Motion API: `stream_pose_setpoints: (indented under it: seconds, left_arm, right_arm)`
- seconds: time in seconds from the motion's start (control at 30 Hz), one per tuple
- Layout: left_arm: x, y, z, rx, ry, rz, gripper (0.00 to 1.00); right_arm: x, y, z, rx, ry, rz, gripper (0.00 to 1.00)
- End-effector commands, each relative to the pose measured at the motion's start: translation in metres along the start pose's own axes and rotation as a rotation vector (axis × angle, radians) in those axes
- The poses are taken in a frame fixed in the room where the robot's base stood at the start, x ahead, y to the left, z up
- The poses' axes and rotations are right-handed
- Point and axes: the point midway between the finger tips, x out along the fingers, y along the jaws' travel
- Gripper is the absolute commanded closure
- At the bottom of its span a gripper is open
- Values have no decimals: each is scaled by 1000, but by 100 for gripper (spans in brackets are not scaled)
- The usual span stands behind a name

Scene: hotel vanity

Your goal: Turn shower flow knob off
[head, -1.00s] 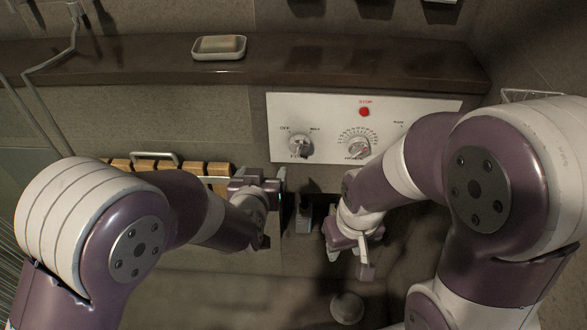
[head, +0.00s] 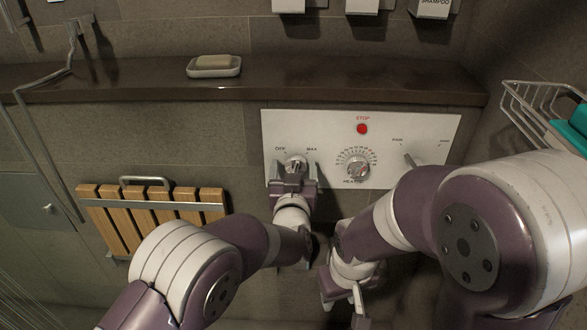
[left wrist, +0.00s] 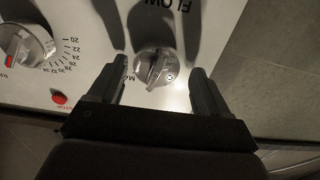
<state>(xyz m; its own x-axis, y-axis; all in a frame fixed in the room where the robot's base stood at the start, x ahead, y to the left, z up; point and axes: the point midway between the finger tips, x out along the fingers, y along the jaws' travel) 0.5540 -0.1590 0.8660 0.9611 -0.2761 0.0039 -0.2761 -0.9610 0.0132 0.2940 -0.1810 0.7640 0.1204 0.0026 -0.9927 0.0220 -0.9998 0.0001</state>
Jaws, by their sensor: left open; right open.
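The round metal flow knob (head: 296,162) is at the left end of the white control panel (head: 410,122), between the labels OFF and MAX. My left gripper (head: 293,174) is open in front of this knob. In the left wrist view, the flow knob (left wrist: 155,66) sits between the two open fingers of the left gripper (left wrist: 160,70), with a gap on each side. The ridge on the knob shows, but I cannot tell its exact setting. My right gripper (head: 343,304) is open and empty below the panel.
The heat knob (head: 357,164) and red STOP button (head: 362,128) are right of the flow knob. A small lever (head: 409,160) is further right. A soap dish (head: 214,66) stands on the ledge above. A folded wooden slatted seat (head: 150,214) hangs at left.

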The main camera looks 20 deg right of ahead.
Motion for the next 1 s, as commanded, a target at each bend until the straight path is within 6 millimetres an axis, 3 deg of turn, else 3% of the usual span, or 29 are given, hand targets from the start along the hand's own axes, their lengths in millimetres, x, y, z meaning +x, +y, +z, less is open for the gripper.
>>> stream_pose_setpoints:
  seconds: [0.17, 0.33, 0.67, 1.0]
  left_arm:
    - [0, 0, 0, 0, -1, 0, 22]
    - [-1, 0, 0, 0, -1, 0, 78]
    - [-1, 0, 2, -28, -1, 0, 78]
    - [-1, -1, 5, -242, -1, 0, 78]
  right_arm:
    - [0, 0, 0, 0, 0, 0, 57]
    - [0, 0, 0, 0, 0, 0, 57]
    - [3, 0, 0, 0, 0, 0, 57]
    - [22, 0, 3, 0, 0, 0, 57]
